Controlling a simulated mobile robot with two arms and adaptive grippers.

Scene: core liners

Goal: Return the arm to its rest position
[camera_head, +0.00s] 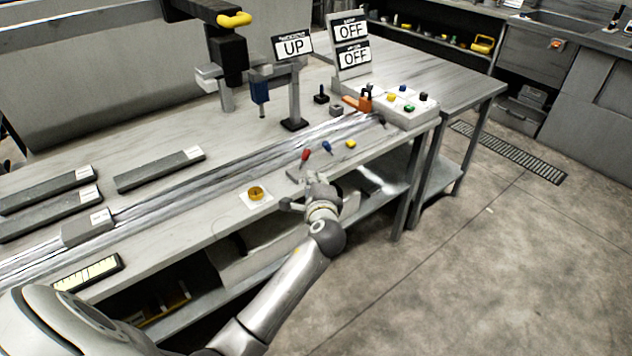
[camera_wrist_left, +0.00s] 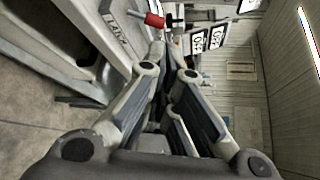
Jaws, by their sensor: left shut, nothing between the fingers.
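My left arm comes in from the lower left. Its gripper (camera_head: 308,188) is at the front edge of the workbench (camera_head: 225,205), close to the small red-topped lever (camera_head: 305,155). In the left wrist view the gripper (camera_wrist_left: 168,60) is shut and empty, with its fingers angled together. A red knob (camera_wrist_left: 155,20) shows just beyond the fingertips there; I cannot tell whether they touch it. My right gripper is not in view.
Blue (camera_head: 327,147) and yellow (camera_head: 350,144) controls line the bench edge. A button box (camera_head: 405,108) stands at its right end. An UP sign (camera_head: 293,46) and OFF signs (camera_head: 352,32) stand behind. Long grey trays (camera_head: 160,170) lie left. Open floor (camera_head: 480,260) is right.

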